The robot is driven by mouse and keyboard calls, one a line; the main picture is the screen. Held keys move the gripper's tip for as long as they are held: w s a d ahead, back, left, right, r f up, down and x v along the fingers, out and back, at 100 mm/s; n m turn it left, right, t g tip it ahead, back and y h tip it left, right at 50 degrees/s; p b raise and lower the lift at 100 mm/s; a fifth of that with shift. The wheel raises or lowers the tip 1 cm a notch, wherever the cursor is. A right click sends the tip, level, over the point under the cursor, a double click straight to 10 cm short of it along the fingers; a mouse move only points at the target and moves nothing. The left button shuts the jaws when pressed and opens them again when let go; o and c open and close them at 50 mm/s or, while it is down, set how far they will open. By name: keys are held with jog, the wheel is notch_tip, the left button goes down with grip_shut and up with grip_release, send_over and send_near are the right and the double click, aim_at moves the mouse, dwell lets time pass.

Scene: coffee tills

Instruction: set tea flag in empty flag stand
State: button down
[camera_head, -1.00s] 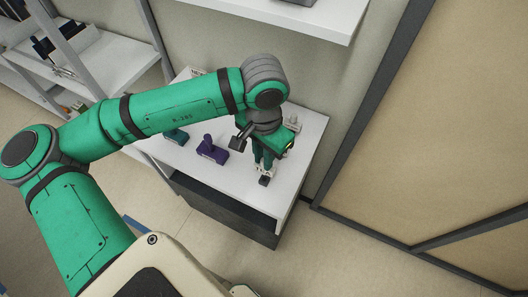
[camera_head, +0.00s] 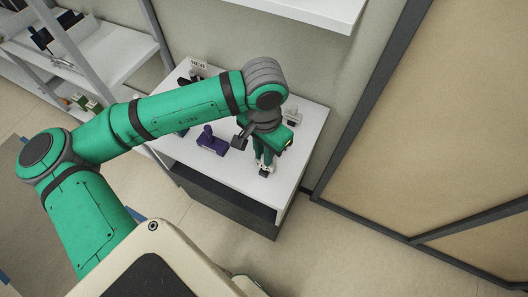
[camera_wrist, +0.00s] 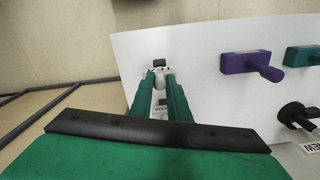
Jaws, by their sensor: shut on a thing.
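My gripper (camera_wrist: 158,82) points down over the white counter top (camera_wrist: 205,98), near its front right part in the head view. Its two green fingers are shut on a small whitish piece (camera_wrist: 160,78) with a dark end (camera_wrist: 159,62) beyond the fingertips. No lettering on it is readable, so I cannot tell if it is the tea flag. A purple stand (camera_head: 212,141), a block with a post and no flag visible, is left of my gripper; it also shows in the wrist view (camera_wrist: 252,63). A teal stand (camera_wrist: 303,56) is beyond it.
A dark stand (camera_wrist: 294,114) by a sign reading "NEW" (camera_head: 198,63) is at the counter's back left. A pale object (camera_head: 292,115) is right of my gripper. A white shelf (camera_head: 310,8) hangs above. A dark-framed panel (camera_head: 440,110) stands to the right.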

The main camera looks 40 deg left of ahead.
jog(key=shift+f, duration=1.25)
jog(key=c, duration=1.6)
grip_release()
notch_tip(320, 180, up, 11)
jog(key=shift+w+f, duration=0.1)
jog(key=shift+f, duration=0.1)
jog(key=shift+r, duration=0.1)
